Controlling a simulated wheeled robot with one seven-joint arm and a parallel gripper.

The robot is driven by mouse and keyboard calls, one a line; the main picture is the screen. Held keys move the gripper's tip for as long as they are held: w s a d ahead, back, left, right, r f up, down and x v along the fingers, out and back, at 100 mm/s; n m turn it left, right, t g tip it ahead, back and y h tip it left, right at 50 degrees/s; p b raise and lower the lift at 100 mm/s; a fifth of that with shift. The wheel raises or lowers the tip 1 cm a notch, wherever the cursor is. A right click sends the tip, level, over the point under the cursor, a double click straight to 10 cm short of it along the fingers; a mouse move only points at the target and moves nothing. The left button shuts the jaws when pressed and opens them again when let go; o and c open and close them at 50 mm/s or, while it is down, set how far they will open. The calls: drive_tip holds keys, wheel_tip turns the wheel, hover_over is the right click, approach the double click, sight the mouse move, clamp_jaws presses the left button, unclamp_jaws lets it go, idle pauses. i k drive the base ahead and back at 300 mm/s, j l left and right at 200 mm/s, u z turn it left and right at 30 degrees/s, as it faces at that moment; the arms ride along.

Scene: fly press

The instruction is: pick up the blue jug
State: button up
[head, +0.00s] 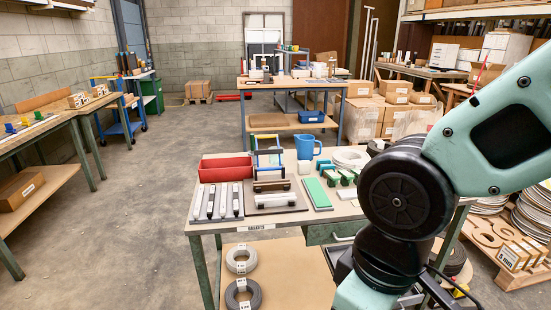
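The blue jug (305,147) stands upright near the back edge of the worktable (330,222) in front of me. Its handle points to the right. Nothing is seen touching it. My arm fills the right side of the head view, but my gripper is out of the picture, so I cannot see how it stands to the jug.
A red bin (225,168) and a blue-handled rack (268,155) stand left of the jug. A grey ring stack (350,158) is to its right. Open floor (140,220) is at left.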

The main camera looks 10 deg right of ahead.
sight(304, 143)
drive_tip(key=i+l, duration=0.25)
drive_tip(key=i, duration=0.2)
drive_tip(key=i+l, duration=0.25)
drive_tip(key=i, duration=0.15)
drive_tip(key=i+l, duration=0.2)
drive_tip(key=i, duration=0.25)
drive_tip(key=i+l, duration=0.25)
drive_tip(key=i, duration=0.15)
